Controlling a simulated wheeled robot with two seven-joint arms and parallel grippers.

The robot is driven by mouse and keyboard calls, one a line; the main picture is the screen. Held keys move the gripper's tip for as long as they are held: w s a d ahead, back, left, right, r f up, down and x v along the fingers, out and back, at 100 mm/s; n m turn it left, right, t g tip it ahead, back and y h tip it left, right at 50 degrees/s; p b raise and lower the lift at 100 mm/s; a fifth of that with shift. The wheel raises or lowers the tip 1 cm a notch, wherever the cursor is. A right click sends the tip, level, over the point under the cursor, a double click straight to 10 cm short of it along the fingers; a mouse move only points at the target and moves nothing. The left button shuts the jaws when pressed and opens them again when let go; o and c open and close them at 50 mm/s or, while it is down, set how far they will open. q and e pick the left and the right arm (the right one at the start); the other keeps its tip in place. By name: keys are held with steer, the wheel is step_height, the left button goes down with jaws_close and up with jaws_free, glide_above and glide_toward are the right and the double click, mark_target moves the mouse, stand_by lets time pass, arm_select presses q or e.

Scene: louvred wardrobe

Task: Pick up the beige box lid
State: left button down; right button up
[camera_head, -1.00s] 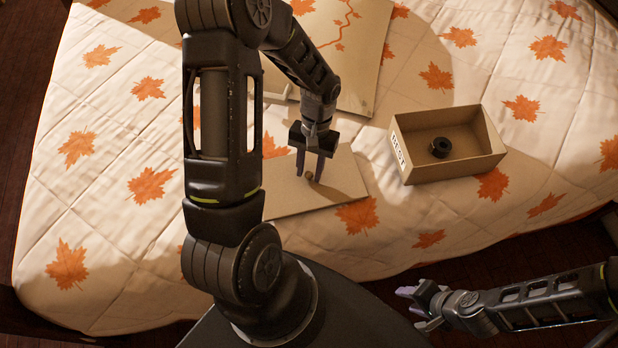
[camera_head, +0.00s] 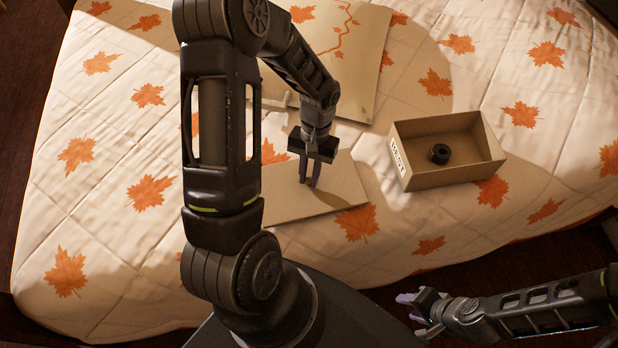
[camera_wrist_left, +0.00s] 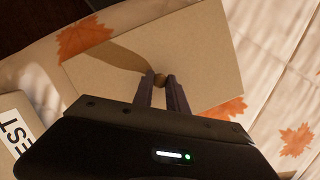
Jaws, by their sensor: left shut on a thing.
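The beige box lid (camera_head: 288,198) is a flat rectangular board on the quilted bed, with a small round knob. In the left wrist view the lid (camera_wrist_left: 210,55) fills the upper middle, and the brown knob (camera_wrist_left: 160,80) sits between my fingertips. My left gripper (camera_head: 309,182) points down at the lid and is shut on the knob; it also shows in the left wrist view (camera_wrist_left: 161,84). I cannot tell whether the lid is lifted off the bed. My right gripper (camera_head: 420,307) is at the lower right, off the bed, with its fingers apart and nothing between them.
An open beige box (camera_head: 420,182) with a dark round item (camera_head: 439,153) inside stands right of the lid. A board with a red line (camera_head: 365,55) lies behind. The quilt (camera_head: 100,215) is clear at the left and front.

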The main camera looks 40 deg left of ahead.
mark_target(309, 178)
arm_select(q)
step_height(309, 178, up, 10)
steer(key=shift+f+b, duration=0.2)
steer(key=shift+b, duration=0.1)
stand_by(0.6)
